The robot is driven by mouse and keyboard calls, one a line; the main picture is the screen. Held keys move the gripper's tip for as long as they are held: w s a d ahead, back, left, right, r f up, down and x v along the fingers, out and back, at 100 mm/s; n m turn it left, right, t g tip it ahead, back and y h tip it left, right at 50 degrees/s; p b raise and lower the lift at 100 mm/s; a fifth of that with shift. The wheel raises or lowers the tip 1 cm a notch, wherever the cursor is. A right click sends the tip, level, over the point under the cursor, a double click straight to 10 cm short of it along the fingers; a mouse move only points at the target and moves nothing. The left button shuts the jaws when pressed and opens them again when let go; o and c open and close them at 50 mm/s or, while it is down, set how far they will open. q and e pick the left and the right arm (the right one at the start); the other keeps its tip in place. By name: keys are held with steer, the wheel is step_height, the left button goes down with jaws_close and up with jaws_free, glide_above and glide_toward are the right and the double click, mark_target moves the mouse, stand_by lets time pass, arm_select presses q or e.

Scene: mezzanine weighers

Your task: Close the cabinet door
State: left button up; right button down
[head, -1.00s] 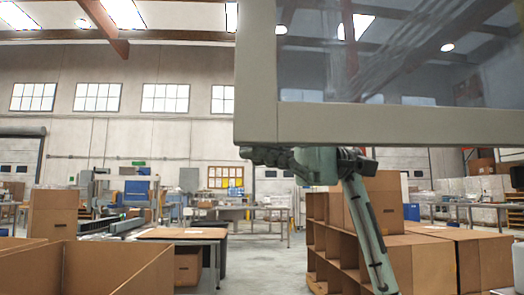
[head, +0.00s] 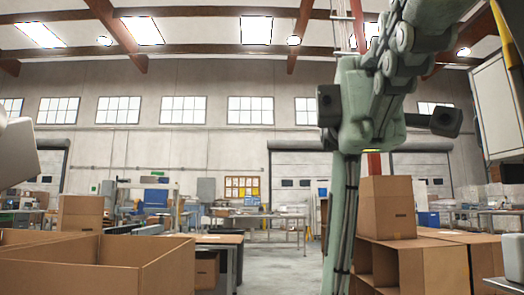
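The cabinet door (head: 499,103) looks to be the pale-framed panel cut off at the right edge of the head view. It is seen at a slant, and its hinge side and the cabinet body are not clearly visible. My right arm rises from the bottom to the right of centre. My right gripper (head: 398,58) is raised close to the camera, tilted up and right, with its linkage showing. Its fingertips run out of the top of the picture, so I cannot tell whether it is open. It appears apart from the door. My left gripper is out of view.
Open cardboard boxes (head: 100,262) stand at lower left. More cardboard boxes (head: 388,208) are behind my arm on the right. A pale object (head: 16,153) juts in at the left edge. The floor (head: 285,268) between the boxes is clear.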

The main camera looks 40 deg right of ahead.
steer(key=s+n+g+h, duration=0.2)
steer(key=s, duration=0.7)
steer(key=shift+s+g+h, duration=0.3)
steer(key=shift+s+h, duration=0.1)
steer(key=shift+d, duration=0.1)
